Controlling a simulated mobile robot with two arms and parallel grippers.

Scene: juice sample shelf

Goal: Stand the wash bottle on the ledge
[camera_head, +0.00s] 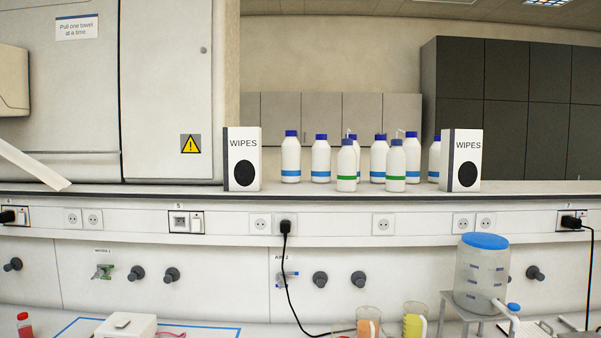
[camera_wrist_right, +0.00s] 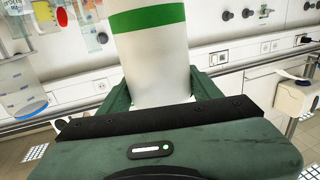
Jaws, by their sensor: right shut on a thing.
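My right gripper (camera_wrist_right: 160,92) is shut on a white bottle with a green band (camera_wrist_right: 155,55), seen close up in the right wrist view. It matches the wash bottle's look, but its cap and spout are out of view. In the head view neither gripper shows. The ledge (camera_head: 540,188) runs across the wall above the sockets. Two white bottles with green bands stand on it, one left (camera_head: 346,170) and one right (camera_head: 395,170), in front of several blue-banded bottles (camera_head: 291,160).
A left wipes box (camera_head: 242,160) and a right wipes box (camera_head: 461,160) flank the bottles. The ledge is clear right of the right box. Below stand a blue-lidded tank (camera_head: 481,275), an orange-filled beaker (camera_head: 368,322) and a yellow-filled beaker (camera_head: 413,322). A black cord (camera_head: 287,270) hangs from the ledge front.

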